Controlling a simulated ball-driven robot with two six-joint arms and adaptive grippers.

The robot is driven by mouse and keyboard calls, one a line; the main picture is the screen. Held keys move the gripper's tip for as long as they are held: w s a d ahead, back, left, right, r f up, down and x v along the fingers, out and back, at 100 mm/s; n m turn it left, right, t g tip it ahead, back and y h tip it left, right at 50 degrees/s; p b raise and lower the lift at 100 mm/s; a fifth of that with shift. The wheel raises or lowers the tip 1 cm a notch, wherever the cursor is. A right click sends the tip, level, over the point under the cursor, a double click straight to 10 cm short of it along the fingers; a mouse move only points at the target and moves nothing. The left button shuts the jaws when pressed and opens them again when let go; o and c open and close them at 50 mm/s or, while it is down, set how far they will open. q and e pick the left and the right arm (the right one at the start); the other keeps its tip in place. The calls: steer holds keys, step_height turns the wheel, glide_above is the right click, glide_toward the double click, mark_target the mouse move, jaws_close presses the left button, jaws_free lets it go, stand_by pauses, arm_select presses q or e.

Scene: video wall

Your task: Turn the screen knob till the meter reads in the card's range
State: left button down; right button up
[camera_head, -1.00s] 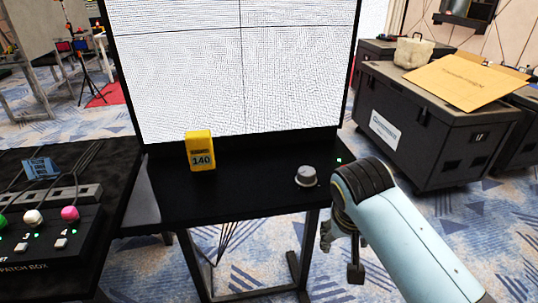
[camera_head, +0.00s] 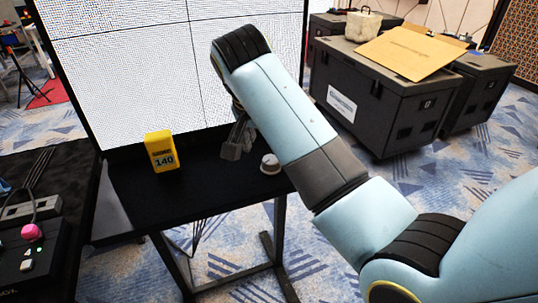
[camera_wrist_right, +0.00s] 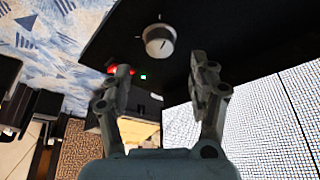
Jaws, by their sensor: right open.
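The grey-white knob (camera_head: 270,164) stands on the black shelf (camera_head: 205,190) below the screen. In the right wrist view the knob (camera_wrist_right: 160,40) has a dark pointer line and lies ahead of the fingertips, roughly between them but not touched. The yellow meter (camera_head: 161,151) stands upright on the shelf's left part and reads 140. My right gripper (camera_head: 236,145) hangs above the shelf, left of the knob in the head view, partly behind its own arm. In the right wrist view the right gripper (camera_wrist_right: 161,72) is open and empty. No readable range card shows now. My left gripper is not in view.
The large screen (camera_head: 180,70) rises behind the shelf. A patch box (camera_head: 35,255) with a pink button stands at the left. Dark road cases (camera_head: 375,100) stand on the right. A red light (camera_wrist_right: 122,69) and a green light (camera_wrist_right: 143,77) show near the knob.

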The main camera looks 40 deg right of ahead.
mark_target(270, 159)
steer(key=x, duration=0.6)
steer(key=shift+f, duration=0.25)
steer(key=c, duration=1.1)
steer(key=shift+r, duration=0.1)
